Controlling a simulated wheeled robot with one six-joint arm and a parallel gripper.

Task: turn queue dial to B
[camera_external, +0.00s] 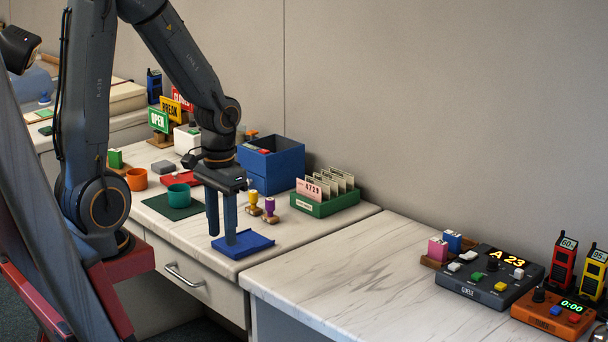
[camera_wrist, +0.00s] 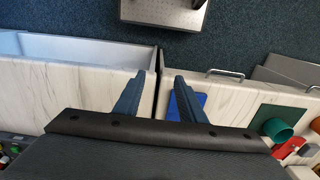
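The queue box (camera_external: 480,287) is a dark grey console on the right counter. Its lit display (camera_external: 507,258) reads "A 23". A small black knob (camera_external: 492,263), which looks like the dial, stands on its top left of the display; its pointer is too small to read. Several coloured buttons surround it. My gripper (camera_external: 222,236) is above the left counter, over the blue tray, well to the left of the console. In the wrist view its two fingers (camera_wrist: 158,80) are apart with nothing between them.
A blue tray (camera_external: 258,242) lies under my gripper, with stamps (camera_external: 269,208) and a green card holder (camera_external: 338,203) behind. An orange timer box (camera_external: 545,320) stands right of the console, near radios (camera_external: 564,262). Pink and blue blocks (camera_external: 438,248) stand left of it. The right counter's left part (camera_external: 340,275) is clear.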

